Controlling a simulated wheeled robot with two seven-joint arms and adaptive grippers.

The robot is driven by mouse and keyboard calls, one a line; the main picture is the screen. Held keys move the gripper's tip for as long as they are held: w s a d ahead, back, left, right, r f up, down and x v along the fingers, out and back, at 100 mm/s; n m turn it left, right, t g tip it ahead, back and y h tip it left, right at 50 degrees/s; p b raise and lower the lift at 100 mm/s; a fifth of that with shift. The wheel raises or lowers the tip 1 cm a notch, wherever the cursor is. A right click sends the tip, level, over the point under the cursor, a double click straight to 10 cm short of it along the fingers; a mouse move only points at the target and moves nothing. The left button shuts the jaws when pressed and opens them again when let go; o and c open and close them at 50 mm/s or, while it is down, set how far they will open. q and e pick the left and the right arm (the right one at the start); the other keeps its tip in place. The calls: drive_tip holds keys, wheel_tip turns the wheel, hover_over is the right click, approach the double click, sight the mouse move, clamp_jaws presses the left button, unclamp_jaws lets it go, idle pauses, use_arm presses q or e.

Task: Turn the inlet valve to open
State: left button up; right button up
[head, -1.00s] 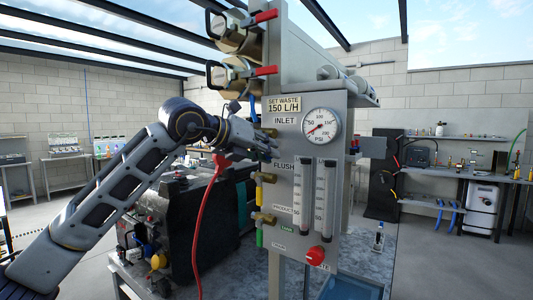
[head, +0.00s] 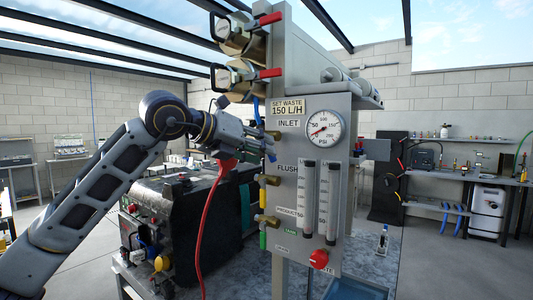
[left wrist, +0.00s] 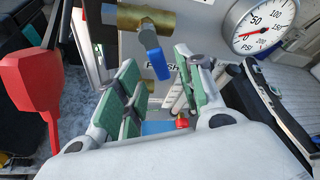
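The inlet valve has a brass body (left wrist: 140,20) and a blue lever handle (left wrist: 152,55), seen closely in the left wrist view. The handle hangs down from the body, across the pipe's line. In the head view the blue handle (head: 270,152) shows below the INLET label (head: 289,124) at the panel's left edge. My left gripper (left wrist: 157,62) is open, with its green-padded fingers apart. The handle appears in the gap between the fingertips in the picture; I cannot tell whether they touch it. My right gripper is not in view.
The grey panel (head: 338,100) carries a pressure gauge (head: 324,126), two flow tubes and a red knob (head: 319,259). Yellow and green valve handles sit below the inlet.

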use_arm(q)
drive_tip(key=v, duration=0.7)
drive_tip(key=shift+s+a, duration=0.2)
drive_tip(key=shift+a, duration=0.05)
drive_tip(key=shift+r, duration=0.1)
